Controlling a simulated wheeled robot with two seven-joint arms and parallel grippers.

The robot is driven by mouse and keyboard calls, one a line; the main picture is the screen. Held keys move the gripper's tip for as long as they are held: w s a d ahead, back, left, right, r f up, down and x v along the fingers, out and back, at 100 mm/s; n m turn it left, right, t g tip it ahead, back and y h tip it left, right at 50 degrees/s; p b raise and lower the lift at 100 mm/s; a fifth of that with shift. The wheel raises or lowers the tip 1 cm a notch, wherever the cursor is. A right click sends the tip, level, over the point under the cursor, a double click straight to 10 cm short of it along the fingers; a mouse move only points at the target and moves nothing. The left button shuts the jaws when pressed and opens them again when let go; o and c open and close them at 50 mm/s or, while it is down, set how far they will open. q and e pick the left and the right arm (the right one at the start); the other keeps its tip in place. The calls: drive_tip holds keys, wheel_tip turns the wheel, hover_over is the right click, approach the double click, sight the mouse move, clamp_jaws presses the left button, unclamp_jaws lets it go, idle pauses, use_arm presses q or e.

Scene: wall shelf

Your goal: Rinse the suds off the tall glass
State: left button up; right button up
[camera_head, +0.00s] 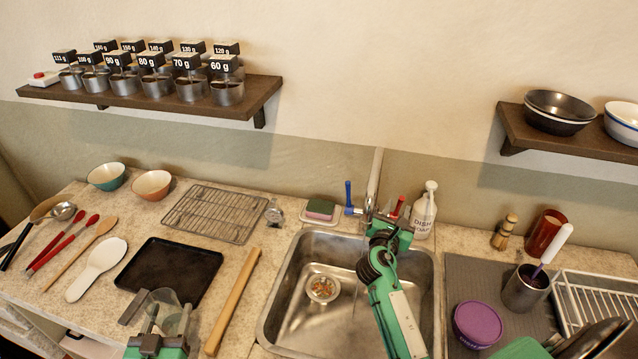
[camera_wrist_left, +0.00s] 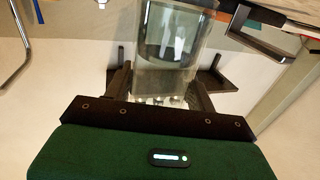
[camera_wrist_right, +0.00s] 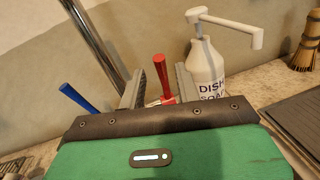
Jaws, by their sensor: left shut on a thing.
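The tall glass (camera_head: 172,312) is clear and is held by my left gripper (camera_head: 158,322) over the front edge of the counter, left of the sink. In the left wrist view the glass (camera_wrist_left: 168,60) stands between the two fingers of my left gripper (camera_wrist_left: 160,85); whitish specks show near its lower end. The tap (camera_head: 375,180) has a blue handle (camera_head: 348,192) and a red handle (camera_head: 397,206). My right gripper (camera_head: 388,228) is at the tap, open, with the red handle (camera_wrist_right: 163,78) showing between its fingers; contact is unclear.
A dish soap bottle (camera_head: 424,212) stands just right of the tap. A sponge (camera_head: 320,209) lies behind the sink.

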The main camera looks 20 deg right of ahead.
sight(400, 201)
drive_tip(key=p+x, duration=0.1)
drive_tip(key=x, duration=0.5)
drive_tip(key=shift+w+d+r, duration=0.1)
drive_tip(key=shift+w+d, duration=0.05)
drive_tip(key=shift+d, duration=0.05)
drive_tip(key=shift+c, duration=0.3)
clamp_jaws()
